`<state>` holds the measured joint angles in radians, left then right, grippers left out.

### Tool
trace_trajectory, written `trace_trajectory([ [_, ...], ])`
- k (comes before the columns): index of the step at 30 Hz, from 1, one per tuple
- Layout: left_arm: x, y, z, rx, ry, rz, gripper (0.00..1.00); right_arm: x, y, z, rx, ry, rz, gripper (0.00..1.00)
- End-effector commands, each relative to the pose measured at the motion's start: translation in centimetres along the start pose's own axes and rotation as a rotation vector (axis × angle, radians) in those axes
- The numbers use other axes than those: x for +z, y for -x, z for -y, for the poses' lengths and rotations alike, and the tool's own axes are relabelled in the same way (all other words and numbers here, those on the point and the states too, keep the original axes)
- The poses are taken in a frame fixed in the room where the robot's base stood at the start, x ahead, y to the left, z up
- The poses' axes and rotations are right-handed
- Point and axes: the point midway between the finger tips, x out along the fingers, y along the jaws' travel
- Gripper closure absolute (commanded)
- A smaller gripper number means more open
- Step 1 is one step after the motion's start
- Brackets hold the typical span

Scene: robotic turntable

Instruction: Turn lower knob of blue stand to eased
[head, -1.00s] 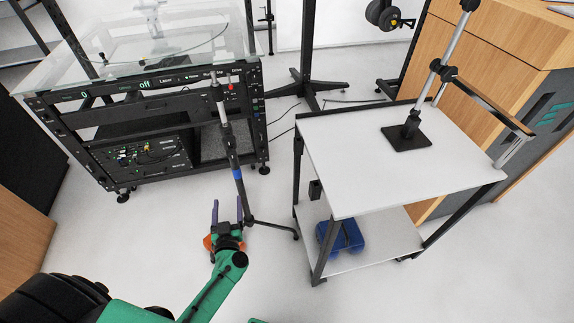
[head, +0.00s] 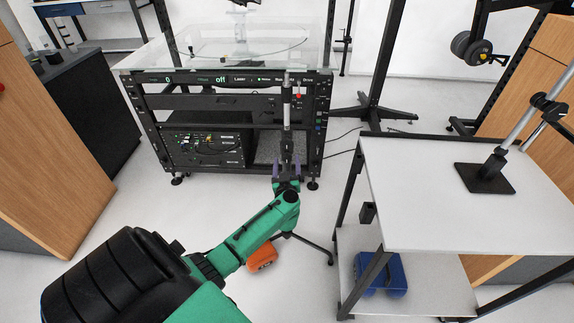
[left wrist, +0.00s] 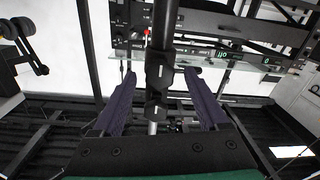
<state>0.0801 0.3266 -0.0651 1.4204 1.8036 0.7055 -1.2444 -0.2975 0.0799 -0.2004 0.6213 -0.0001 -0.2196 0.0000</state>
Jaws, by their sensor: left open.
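The stand is a slim upright pole (head: 287,113) in front of the black rack, with dark splayed legs (head: 312,245) on the floor. Its blue part is not clearly visible now. In the left wrist view the pole runs between my fingers, with an upper-looking dark clamp or knob (left wrist: 159,68) and another dark fitting (left wrist: 155,105) nearer the palm. I cannot tell which is the lower knob or its setting. My left gripper (head: 288,168) is open, its purple fingers on either side of the pole; it also shows in the left wrist view (left wrist: 158,80). Contact is not visible.
A black rack (head: 240,105) with a glass top stands just behind the pole. A white two-shelf cart (head: 430,200) is on the right, with a blue case (head: 383,274) on its lower shelf. An orange object (head: 263,257) lies beneath my left arm. Floor at left is clear.

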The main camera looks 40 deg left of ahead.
Motion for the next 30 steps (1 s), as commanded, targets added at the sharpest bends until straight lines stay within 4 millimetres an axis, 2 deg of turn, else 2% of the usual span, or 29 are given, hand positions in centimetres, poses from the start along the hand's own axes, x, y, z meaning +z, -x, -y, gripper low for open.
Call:
trace_trajectory([
  [7, 0.0, -0.1, 0.0, 0.001, 0.000, 0.001, 0.23, 0.2, 0.0, 0.0, 0.000, 0.000, 0.003, 0.29],
  [13, 0.0, -0.1, 0.0, 0.001, -0.001, 0.001, 1.00, 0.3, 0.0, 0.1, -0.001, 0.000, 0.005, 0.29],
  [23, -0.1, -0.1, -0.1, 0.001, 0.028, 0.001, 1.00, 0.3, 0.2, 0.1, -0.001, -0.001, 0.005, 0.29],
  [30, -0.1, -0.1, -0.1, 0.000, 0.141, 0.004, 1.00, 0.2, 0.9, 0.0, -0.001, -0.001, 0.005, 0.29],
])
